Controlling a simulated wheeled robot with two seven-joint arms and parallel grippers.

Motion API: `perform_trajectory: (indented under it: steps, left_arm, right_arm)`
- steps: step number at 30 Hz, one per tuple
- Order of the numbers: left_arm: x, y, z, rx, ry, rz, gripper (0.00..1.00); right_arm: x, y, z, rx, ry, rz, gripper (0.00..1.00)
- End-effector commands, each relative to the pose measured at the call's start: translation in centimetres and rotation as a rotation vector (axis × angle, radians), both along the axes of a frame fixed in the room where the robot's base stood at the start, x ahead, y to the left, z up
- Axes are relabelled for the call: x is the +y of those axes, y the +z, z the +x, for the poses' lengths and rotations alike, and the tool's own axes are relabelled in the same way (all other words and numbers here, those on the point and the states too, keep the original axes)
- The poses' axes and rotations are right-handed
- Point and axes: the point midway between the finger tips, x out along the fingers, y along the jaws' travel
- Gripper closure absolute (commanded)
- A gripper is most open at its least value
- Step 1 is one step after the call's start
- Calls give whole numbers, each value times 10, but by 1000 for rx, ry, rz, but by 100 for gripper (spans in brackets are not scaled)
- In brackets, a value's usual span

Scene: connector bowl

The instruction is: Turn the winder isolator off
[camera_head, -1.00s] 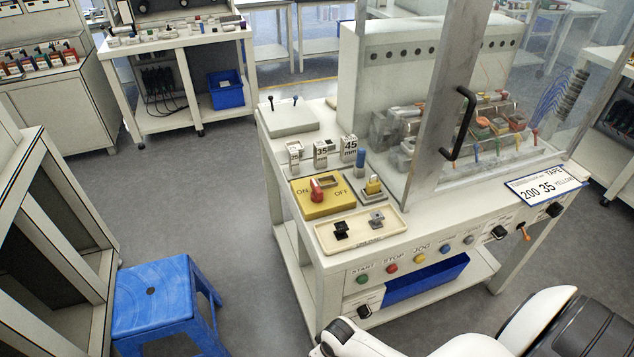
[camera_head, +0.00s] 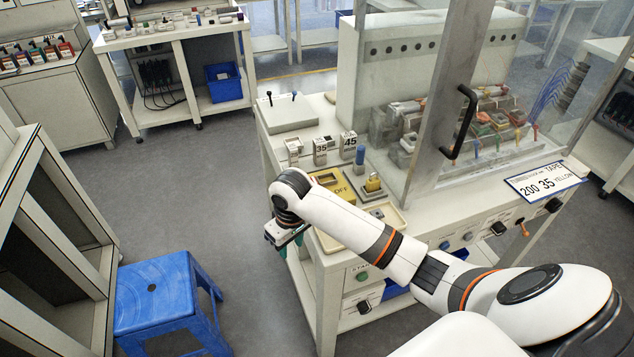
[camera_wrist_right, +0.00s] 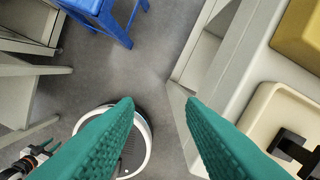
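The winder isolator is a yellow box (camera_head: 345,186) on the front left of the machine's top. Its OFF label shows in the head view, but my right arm hides its red knob and ON label. In the right wrist view, a yellow corner of the box (camera_wrist_right: 300,38) shows at the upper right, without the knob. My right gripper (camera_head: 284,250) hangs past the table's left edge, left of the isolator and apart from it. Its teal fingers (camera_wrist_right: 158,103) are open and empty over the floor. What seems to be my left gripper (camera_wrist_right: 28,160) shows small in the right wrist view's lower left corner.
A cream tray (camera_wrist_right: 262,105) with a black clip (camera_wrist_right: 292,148) lies in front of the isolator. A yellow padlock-like piece (camera_head: 373,183) and size blocks (camera_head: 320,150) stand close by. A blue stool (camera_head: 152,290) is on the floor at left. A clear guard with a black handle (camera_head: 461,122) rises behind.

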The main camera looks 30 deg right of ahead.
Motion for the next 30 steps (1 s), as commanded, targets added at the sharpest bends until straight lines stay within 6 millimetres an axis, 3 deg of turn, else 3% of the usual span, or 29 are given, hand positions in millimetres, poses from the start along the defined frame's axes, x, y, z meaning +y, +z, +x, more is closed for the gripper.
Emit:
perform_trajectory:
  steps: [5,9,12,15,20,30]
  left_arm:
    - [0,0,1,-2,0,0,64]
    - [-1,0,2,-3,1,-2,64]
    - [-2,0,3,-4,1,-3,64]
    - [-3,0,3,-4,2,-4,64]
    - [-3,2,3,-4,2,-4,64]
    - [-3,11,3,-4,2,-4,64]
  right_arm:
    - [-51,48,53,35,-130,-38,64]
    - [-100,101,86,62,-278,-40,64]
    - [-125,131,98,73,-361,-26,64]
    - [-139,148,102,80,-410,-14,64]
    - [-145,146,104,85,-432,-9,64]
    - [-144,82,103,87,-431,-10,64]
